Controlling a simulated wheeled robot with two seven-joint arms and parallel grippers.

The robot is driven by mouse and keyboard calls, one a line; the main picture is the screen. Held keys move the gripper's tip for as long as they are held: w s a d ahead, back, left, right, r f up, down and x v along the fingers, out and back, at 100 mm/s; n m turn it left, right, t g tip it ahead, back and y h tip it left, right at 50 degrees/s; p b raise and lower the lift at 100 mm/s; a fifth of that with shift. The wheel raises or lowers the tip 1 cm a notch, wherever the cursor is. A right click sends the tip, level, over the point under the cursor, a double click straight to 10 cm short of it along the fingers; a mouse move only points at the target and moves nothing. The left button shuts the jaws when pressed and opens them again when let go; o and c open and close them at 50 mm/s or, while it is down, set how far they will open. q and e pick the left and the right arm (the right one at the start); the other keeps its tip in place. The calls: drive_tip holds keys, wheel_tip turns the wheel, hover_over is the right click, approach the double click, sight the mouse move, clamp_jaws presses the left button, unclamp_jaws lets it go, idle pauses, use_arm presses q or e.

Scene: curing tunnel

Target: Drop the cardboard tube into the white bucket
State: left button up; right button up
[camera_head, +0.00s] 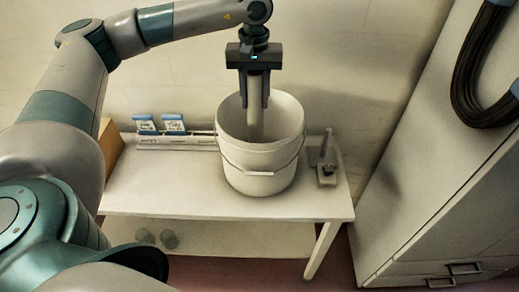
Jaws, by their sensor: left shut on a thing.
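The white bucket (262,160) stands upright on a white table, with its wire handle hanging down at the front. My left gripper (255,103) points straight down over the bucket's mouth, with its fingertips at about the height of the rim. It is shut on the cardboard tube (255,122), a pale upright tube between the fingers. The tube's lower part reaches down into the bucket's opening. I cannot tell whether the tube touches the bucket's inside. My right gripper is not in view.
The white table (150,190) has a lower shelf with small glass-like items (168,239). A rack with blue-topped boxes (173,124) is left of the bucket. A small grey device (327,172) is right of it. A cabinet (440,150) with black hoses stands at right.

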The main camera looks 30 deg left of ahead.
use_arm(q)
drive_tip(key=o, duration=1.4)
drive_tip(key=shift+r, duration=0.1)
drive_tip(key=shift+r, duration=0.5)
drive_tip(key=shift+r+b, duration=1.7)
drive_tip(key=shift+r, duration=6.45)
